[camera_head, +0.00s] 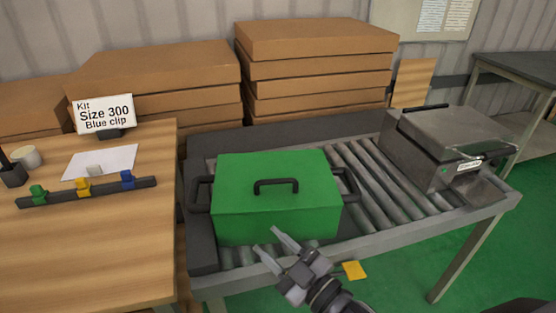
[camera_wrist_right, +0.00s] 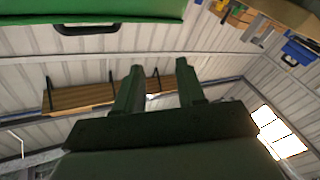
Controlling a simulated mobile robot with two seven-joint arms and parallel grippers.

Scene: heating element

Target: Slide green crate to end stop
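The green crate (camera_head: 240,205) sits on the roller conveyor (camera_head: 385,195), near its left end. I cannot tell whether the fingertips touch the crate. In the right wrist view the gripper's fingers (camera_wrist_right: 160,85) are also apart, and part of the green crate (camera_wrist_right: 120,10) shows at the top. My left gripper is not in view. I cannot clearly identify the end stop.
A grey metal machine (camera_head: 452,140) stands at the conveyor's right end. Rollers between crate and machine are bare. A wooden table (camera_head: 80,245) at left holds a sign (camera_head: 104,113) and coloured clips. Stacks of flat cardboard boxes (camera_head: 315,65) stand behind. A yellow tag (camera_head: 354,270) is near my right gripper.

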